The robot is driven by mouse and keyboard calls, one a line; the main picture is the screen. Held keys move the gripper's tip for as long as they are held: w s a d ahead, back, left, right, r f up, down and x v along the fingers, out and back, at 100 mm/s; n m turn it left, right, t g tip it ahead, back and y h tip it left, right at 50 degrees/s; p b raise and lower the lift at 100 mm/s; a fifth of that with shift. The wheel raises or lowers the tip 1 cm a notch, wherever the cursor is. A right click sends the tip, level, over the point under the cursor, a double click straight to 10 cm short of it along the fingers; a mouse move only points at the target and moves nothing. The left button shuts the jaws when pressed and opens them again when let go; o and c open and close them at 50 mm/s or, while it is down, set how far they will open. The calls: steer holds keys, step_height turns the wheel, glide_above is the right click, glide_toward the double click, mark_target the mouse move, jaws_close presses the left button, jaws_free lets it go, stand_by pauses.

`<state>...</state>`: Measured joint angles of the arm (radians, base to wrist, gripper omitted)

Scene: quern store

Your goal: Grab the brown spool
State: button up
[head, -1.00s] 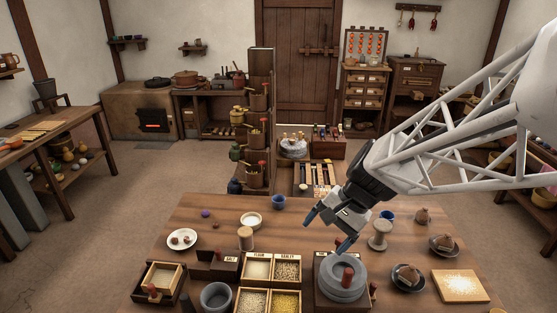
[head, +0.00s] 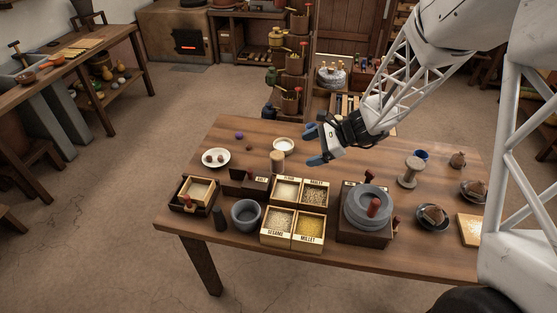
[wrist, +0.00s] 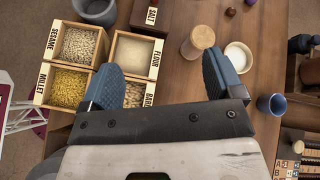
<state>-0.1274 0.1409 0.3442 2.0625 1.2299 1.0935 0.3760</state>
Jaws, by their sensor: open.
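A brown, upright, spool-like cylinder (head: 277,161) with a pale top stands on the table behind the grain boxes. It also shows in the wrist view (wrist: 198,42), ahead of my fingers and right of centre. A flanged, grey-beige spool (head: 411,172) stands farther right, beyond the stone quern; it looks less brown. My gripper (head: 315,146) is open and empty, with blue fingertips, above the table just right of the brown cylinder in the head view. In the wrist view my gripper (wrist: 163,72) has its fingers wide apart, with nothing between them.
Grain boxes (wrist: 62,112) lie left of my fingers in the wrist view. A white bowl (wrist: 238,56) stands close beside the brown cylinder, and a blue cup (wrist: 270,103) is to the right. The quern (head: 368,206) stands right of the boxes.

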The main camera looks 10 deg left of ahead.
mark_target(277, 159)
steer(key=w+a+f+m, duration=0.1)
steer(key=w+f, duration=0.1)
steer(key=f, duration=0.1)
steer(key=w+a+f+m+t+y, duration=0.1)
steer(key=w+a+f+m, duration=0.1)
steer(key=w+f, duration=0.1)
steer(key=w+a+f+m+y, duration=0.1)
steer(key=w+a+f+m, duration=0.1)
steer(key=f, duration=0.3)
steer(key=shift+w+f+t, duration=0.1)
steer(key=shift+w+t, duration=0.15)
steer(key=shift+t, duration=0.15)
steer(key=shift+x, duration=1.3)
steer(key=shift+a+f, duration=0.1)
steer(key=shift+x, duration=2.45)
steer(key=shift+w, duration=0.1)
steer(key=shift+c, duration=0.2)
steer(key=c, duration=1)
